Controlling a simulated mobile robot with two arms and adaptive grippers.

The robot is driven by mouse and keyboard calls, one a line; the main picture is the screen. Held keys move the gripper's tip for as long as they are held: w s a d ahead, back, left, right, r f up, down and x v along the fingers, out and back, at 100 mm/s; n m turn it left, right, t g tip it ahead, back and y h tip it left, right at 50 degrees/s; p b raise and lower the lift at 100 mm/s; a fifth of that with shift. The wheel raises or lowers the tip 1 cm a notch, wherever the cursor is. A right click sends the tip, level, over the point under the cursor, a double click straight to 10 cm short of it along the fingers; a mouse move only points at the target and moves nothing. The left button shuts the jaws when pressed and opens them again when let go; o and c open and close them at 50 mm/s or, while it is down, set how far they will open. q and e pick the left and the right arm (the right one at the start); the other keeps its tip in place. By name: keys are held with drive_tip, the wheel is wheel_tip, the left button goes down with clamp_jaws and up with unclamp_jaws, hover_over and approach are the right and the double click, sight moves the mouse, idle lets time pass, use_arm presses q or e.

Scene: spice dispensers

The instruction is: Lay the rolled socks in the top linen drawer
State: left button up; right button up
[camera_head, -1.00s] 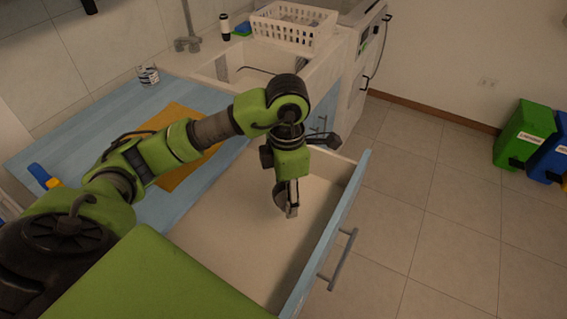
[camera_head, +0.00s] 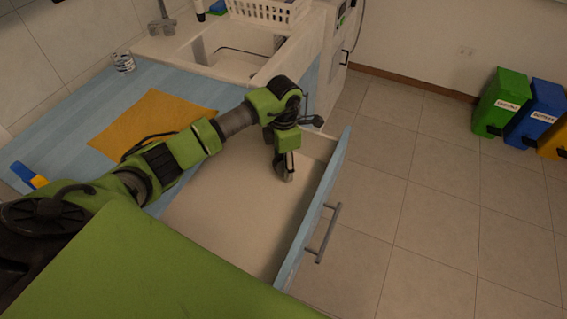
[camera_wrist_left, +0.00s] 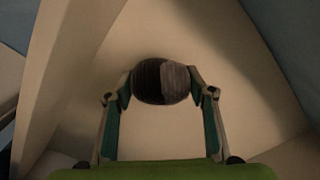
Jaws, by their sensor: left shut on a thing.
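The rolled socks (camera_wrist_left: 162,82) are a dark, striped, rounded bundle with a grey patch, seen in the left wrist view between my left gripper's fingers (camera_wrist_left: 160,88). My left gripper (camera_head: 284,176) is shut on them and points down inside the open drawer. In the head view the socks (camera_head: 283,167) show only as a small dark shape at the fingertips. The top linen drawer (camera_head: 225,225) is pulled out, with a pale, bare interior and a blue front. I cannot tell whether the socks touch the drawer floor. My right gripper is not in view.
The drawer front has a metal handle (camera_head: 328,232). A sink and white basket (camera_head: 262,10) are behind. Bins (camera_head: 502,102) stand on the open floor at right.

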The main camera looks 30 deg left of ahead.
use_arm(q)
drive_tip(key=shift+f, duration=0.45)
drive_tip(key=shift+f, duration=0.1)
drive_tip(key=o, duration=1.1)
